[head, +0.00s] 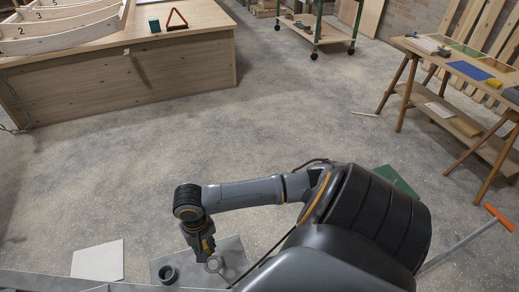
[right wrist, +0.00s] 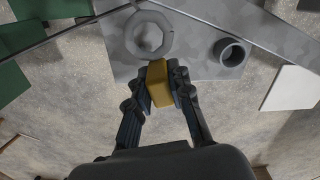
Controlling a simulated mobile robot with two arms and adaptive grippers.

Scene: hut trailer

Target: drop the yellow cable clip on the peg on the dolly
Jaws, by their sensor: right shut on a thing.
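My right gripper (right wrist: 164,84) is shut on the yellow cable clip (right wrist: 159,91), a blocky piece between its fingertips. In the head view the right gripper (head: 202,246) hangs at the end of the arm over a grey plate (head: 233,246), which seems to be the dolly's deck. On the plate are a pale octagonal ring (right wrist: 131,42) and a short dark hollow cylinder (right wrist: 222,60). I cannot tell for certain which is the peg. In the wrist view the clip appears just below the ring, with the cylinder to its right; its height above the plate is unclear. My left gripper is out of view.
A white sheet (head: 98,261) lies left of the plate. A green panel (head: 398,181) lies behind my arm. A bar with an orange grip (head: 499,217) is at right. A wooden workbench (head: 130,75), a trestle table (head: 450,65) and a wheeled cart (head: 318,35) stand farther off. Mid floor is clear.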

